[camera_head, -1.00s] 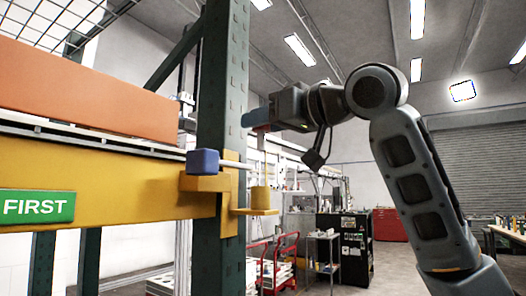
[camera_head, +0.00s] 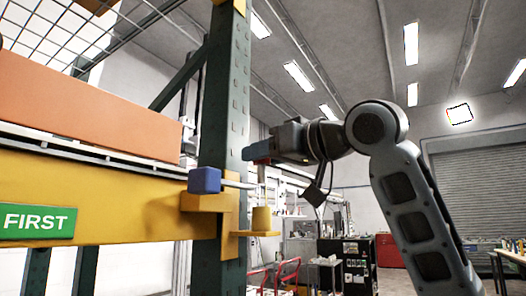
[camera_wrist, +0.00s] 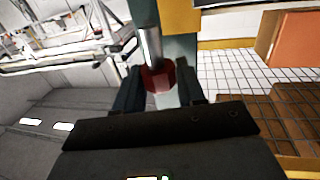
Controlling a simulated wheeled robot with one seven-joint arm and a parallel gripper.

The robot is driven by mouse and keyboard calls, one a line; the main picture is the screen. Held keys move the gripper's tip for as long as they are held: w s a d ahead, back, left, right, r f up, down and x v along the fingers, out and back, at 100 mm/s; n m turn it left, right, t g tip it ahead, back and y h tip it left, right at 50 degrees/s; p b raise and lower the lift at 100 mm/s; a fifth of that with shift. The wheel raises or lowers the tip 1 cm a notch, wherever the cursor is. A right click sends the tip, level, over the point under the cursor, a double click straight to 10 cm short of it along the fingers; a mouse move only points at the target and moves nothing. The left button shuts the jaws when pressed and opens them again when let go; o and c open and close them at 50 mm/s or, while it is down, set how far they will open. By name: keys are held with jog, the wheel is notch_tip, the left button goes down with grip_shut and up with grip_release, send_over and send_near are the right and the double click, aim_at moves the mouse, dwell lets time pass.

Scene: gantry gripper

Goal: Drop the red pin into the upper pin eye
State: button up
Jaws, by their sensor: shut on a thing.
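My gripper (camera_head: 259,153) is right of the green post, above a yellow upright collar (camera_head: 262,219) on a bracket plate, apparently a pin eye. Its opening cannot be seen from here. In the wrist view my gripper (camera_wrist: 157,88) is shut on the red head of the pin (camera_wrist: 158,77). The pin's grey metal shaft (camera_wrist: 149,44) extends away from the fingers. In the head view the thin shaft (camera_head: 262,174) hangs roughly upright below my fingers, with a small gap between its lower end and the collar.
A blue block (camera_head: 204,180) with a horizontal rod sits on the yellow bracket left of the collar. The green post (camera_head: 222,110) stands close behind. A yellow beam (camera_head: 120,205) carries an orange box (camera_head: 85,110). The space right of the collar is open.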

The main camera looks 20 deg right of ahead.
aim_at(264, 181)
jog(key=shift+f+b, duration=0.75)
jog(key=shift+f, duration=0.75)
jog(key=shift+f, duration=0.9)
dwell(1.2)
jog(key=shift+r, duration=0.15)
jog(key=shift+r+p, duration=0.45)
jog(key=shift+p, duration=0.05)
jog(key=shift+p, duration=0.4)
dwell(1.5)
jog(key=shift+f+b, duration=0.35)
jog(key=shift+f, duration=0.3)
jog(key=o, duration=1.1)
jog(key=shift+o, duration=0.2)
jog(key=shift+s, duration=0.1)
